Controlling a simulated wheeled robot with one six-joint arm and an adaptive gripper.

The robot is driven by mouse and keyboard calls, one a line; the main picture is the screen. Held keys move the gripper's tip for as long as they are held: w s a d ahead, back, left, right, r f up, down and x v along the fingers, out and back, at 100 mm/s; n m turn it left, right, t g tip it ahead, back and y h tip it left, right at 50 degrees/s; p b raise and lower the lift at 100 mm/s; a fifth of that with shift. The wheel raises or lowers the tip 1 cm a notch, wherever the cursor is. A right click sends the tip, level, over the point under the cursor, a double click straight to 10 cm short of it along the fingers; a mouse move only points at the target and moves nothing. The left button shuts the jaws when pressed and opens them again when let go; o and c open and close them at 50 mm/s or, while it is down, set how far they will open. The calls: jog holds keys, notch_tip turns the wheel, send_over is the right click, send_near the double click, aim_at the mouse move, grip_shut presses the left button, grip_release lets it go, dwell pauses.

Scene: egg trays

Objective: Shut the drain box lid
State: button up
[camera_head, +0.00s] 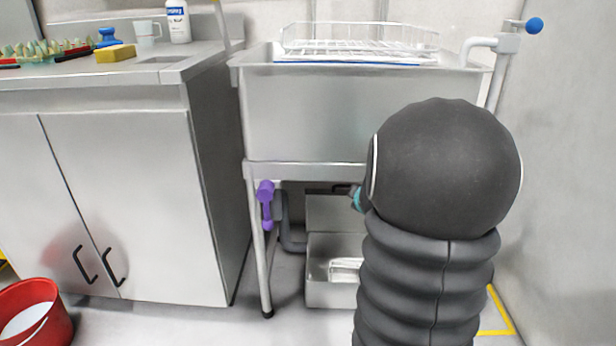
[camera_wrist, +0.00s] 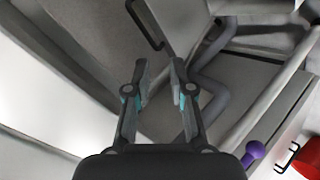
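The drain box (camera_head: 318,292) is a metal box on the floor under the sink, its top open and something pale inside. Its lid (camera_head: 328,211) stands raised at the back, with a dark handle (camera_head: 342,187) near its top edge. In the wrist view the lid (camera_wrist: 182,20) is at the top, with its black handle (camera_wrist: 146,22) at its left. My gripper (camera_wrist: 160,68) is open and empty, its fingertips apart and short of the handle in the picture. In the head view my arm hides most of the gripper and the right part of the box.
The sink (camera_head: 310,105) stands above on metal legs. A grey drain pipe (camera_wrist: 210,85) and a purple valve handle (camera_head: 266,205) are left of the box in the head view. A cabinet (camera_head: 130,200) and red bucket (camera_head: 60,322) are further left. The wall is close on the right.

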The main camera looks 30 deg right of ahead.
jog(key=w+d+f+n+t+y, duration=0.25)
jog(key=d+f+n, duration=0.3)
jog(key=d, duration=0.35)
jog(key=w+f+n+t, duration=0.1)
jog(key=w, duration=0.3)
jog(key=w+n+t, duration=0.1)
jog(key=w, duration=0.4)
jog(key=w+d+f+n+t+y, duration=0.1)
jog(key=w, duration=0.3)
jog(key=shift+w+f+n, duration=0.25)
jog(key=shift+w+f, duration=0.05)
jog(key=shift+w, duration=0.1)
grip_shut()
